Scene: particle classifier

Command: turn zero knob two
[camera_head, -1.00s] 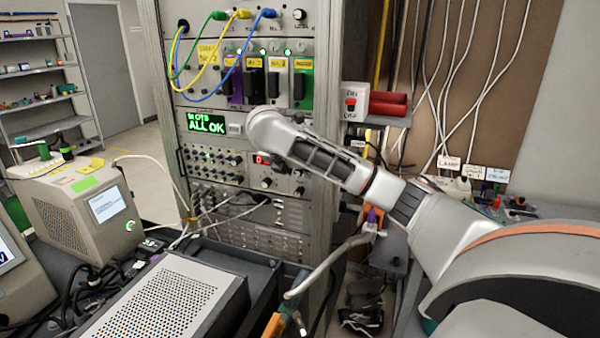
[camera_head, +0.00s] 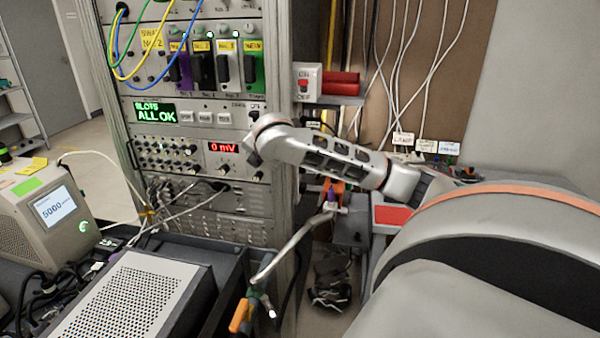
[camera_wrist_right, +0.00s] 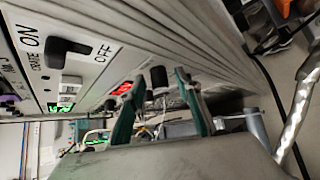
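The rack panel has a red display (camera_head: 222,147) reading 0 mV, with small black knobs below it, one at its lower left (camera_head: 223,169) and one at the right (camera_head: 258,175). I cannot read their labels. My right gripper (camera_head: 252,157) is at the rack's right edge beside the display, partly hidden by its own wrist. In the right wrist view its two green fingers (camera_wrist_right: 160,88) are apart, with a black knob (camera_wrist_right: 160,76) showing between their tips. Contact cannot be told. The red display (camera_wrist_right: 122,88) is left of it. My left gripper is out of view.
A black CRATE ON/OFF switch (camera_wrist_right: 68,52) is close to the right gripper. Grey cables (camera_head: 215,192) hang below the knobs. A perforated grey box (camera_head: 125,300) stands in front of the rack. A red-button box (camera_head: 306,82) is on the rack's right side.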

